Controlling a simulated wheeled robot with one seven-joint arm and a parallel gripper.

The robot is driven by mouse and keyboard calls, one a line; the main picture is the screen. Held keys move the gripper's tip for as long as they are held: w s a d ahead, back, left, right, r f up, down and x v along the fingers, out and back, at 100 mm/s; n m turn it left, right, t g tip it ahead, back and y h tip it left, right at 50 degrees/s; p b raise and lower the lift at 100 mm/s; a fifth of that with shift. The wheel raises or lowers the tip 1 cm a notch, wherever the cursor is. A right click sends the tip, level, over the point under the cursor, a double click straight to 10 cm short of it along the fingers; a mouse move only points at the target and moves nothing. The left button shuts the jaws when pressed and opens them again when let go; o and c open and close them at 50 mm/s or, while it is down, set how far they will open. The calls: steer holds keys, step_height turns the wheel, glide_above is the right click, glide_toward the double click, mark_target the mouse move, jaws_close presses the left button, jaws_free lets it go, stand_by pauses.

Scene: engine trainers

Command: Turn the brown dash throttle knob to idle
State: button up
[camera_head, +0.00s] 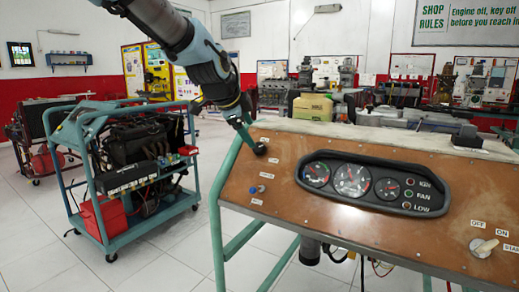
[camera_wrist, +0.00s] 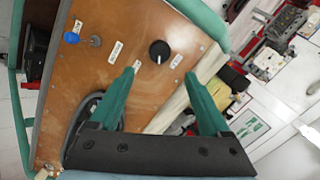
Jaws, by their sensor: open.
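The brown dash panel (camera_head: 330,190) slopes on a teal frame at the right of the head view. A round black knob with a white mark sits near its upper left corner. In the wrist view this knob (camera_wrist: 159,52) shows clearly, between and just beyond the fingertips, with small labels beside it. My gripper (camera_head: 252,139) comes down from above at that corner in the head view and partly covers the knob. In the wrist view my gripper (camera_wrist: 160,72) is open, its teal fingers spread to either side with nothing between them. Contact with the knob cannot be told.
A blue-capped control (camera_wrist: 71,38) and a grey toggle (camera_wrist: 96,41) sit on the panel near the knob. The gauge cluster (camera_head: 365,183) and key switch (camera_head: 483,247) are farther right. A teal engine cart (camera_head: 112,207) stands left, with open floor between.

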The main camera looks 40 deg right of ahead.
mark_target(258, 146)
steer(key=p+x, duration=0.1)
steer(key=x, duration=0.7)
steer(key=shift+w+d+f, duration=0.15)
steer(key=shift+d+f, duration=0.05)
steer(key=shift+f, duration=0.1)
steer(key=shift+c, duration=0.2)
jaws_close()
steer(key=shift+n, duration=0.3)
steer(key=n, duration=0.5)
steer(key=shift+w, duration=0.15)
steer(key=n+g, duration=0.1)
steer(key=n, duration=0.5)
steer(key=shift+w+r, duration=0.1)
steer(key=shift+n, duration=0.3)
